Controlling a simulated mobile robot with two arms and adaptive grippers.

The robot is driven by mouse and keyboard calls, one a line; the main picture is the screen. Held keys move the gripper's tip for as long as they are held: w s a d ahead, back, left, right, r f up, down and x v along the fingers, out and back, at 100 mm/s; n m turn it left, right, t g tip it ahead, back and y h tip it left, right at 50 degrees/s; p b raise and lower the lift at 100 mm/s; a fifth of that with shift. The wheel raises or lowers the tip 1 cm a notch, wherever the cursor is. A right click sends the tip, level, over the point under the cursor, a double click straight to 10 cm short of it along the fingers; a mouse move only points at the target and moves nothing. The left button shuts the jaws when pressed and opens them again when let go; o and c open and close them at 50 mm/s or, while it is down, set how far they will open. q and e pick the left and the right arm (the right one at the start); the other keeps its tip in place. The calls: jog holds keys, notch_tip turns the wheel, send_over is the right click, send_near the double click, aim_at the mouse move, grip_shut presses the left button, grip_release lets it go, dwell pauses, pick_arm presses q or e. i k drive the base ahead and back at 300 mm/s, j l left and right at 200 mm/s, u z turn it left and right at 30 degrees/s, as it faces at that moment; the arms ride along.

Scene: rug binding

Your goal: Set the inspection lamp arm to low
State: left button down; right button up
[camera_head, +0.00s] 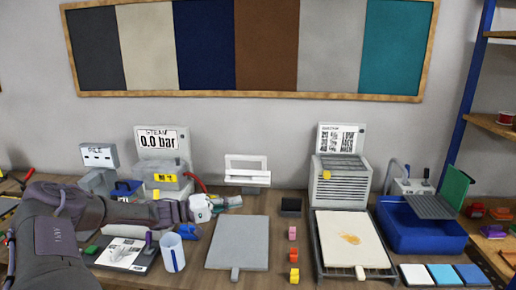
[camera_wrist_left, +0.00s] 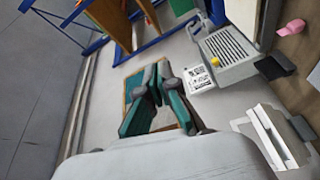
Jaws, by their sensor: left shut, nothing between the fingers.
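A white frame-like fixture with a horizontal bar (camera_head: 247,162) stands at the back middle of the bench and may be the inspection lamp; I cannot tell for sure. It also shows at the lower right of the left wrist view (camera_wrist_left: 273,138). My left gripper (camera_head: 236,201) reaches in from the left, low and in front of the fixture, a little to its left. Its teal-padded fingers (camera_wrist_left: 157,88) are shut and empty in the left wrist view. They appear apart from the fixture. My right gripper is in neither view.
A grey pad (camera_head: 238,243) lies in front. A louvred machine (camera_head: 340,187) with a cream pad (camera_head: 349,240) stands right of centre, beside a blue tray (camera_head: 420,232). A steam gauge unit (camera_head: 162,140) stands behind my left arm.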

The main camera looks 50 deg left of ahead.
aim_at(234, 177)
jog(key=i+j, duration=0.25)
jog(key=j, duration=0.15)
jog(key=i+j, duration=0.2)
jog(key=j, duration=0.2)
jog(key=i+j, duration=0.45)
jog(key=j, duration=0.3)
jog(key=i+j, duration=0.25)
jog(key=j, duration=0.15)
